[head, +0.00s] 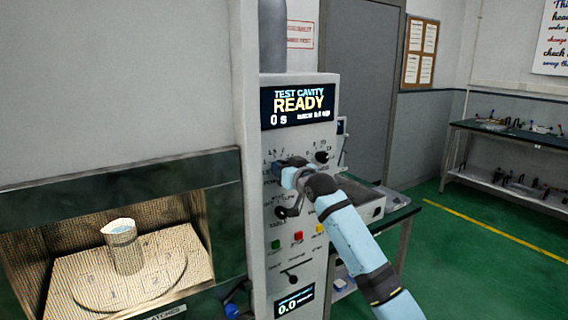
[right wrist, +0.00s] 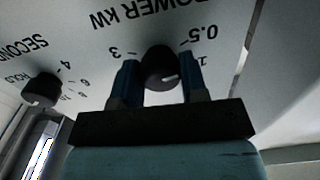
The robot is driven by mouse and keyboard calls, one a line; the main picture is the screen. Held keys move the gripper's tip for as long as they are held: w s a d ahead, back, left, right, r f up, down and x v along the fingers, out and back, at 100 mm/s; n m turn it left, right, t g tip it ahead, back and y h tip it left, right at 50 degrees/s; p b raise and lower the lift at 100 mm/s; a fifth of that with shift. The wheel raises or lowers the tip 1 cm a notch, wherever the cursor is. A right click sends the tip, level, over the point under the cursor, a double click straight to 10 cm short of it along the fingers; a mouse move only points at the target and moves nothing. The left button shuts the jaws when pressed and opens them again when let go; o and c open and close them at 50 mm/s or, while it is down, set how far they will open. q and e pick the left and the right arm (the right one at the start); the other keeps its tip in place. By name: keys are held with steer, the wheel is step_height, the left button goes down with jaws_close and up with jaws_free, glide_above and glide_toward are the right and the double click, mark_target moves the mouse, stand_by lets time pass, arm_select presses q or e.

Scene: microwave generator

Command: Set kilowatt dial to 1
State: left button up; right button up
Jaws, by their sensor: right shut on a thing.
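The kilowatt dial is a round black knob (right wrist: 160,68) under the upside-down label POWER KW in the right wrist view. Numbers 3, 1 and 0.5 show around it, with the 1 partly hidden by a finger. Its white mark points right and slightly down in that view. My right gripper (right wrist: 160,82) is shut on the knob, one blue finger on each side. In the head view my right gripper (head: 284,172) is at the upper control panel (head: 262,232) and covers the dial. My left gripper is not in view.
A seconds knob (right wrist: 42,90) sits beside the dial. The display (head: 298,104) reads TEST CAVITY READY, 0 s. Coloured buttons (head: 298,236) and a 0.0 readout (head: 294,302) are lower. A beaker (head: 122,248) stands in the open cavity at left. A bench (head: 510,140) is far right.

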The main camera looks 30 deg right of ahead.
steer(key=shift+r+m+p, duration=0.2)
steer(key=shift+m+p, duration=0.55)
steer(key=shift+m, duration=0.15)
steer(key=m+p, duration=0.3)
steer(key=shift+f, duration=0.1)
steer(key=shift+f+m+p, duration=0.1)
steer(key=shift+m+p, duration=0.35)
steer(key=shift+m, duration=0.35)
steer(key=o, duration=0.9)
steer(key=shift+o, duration=0.2)
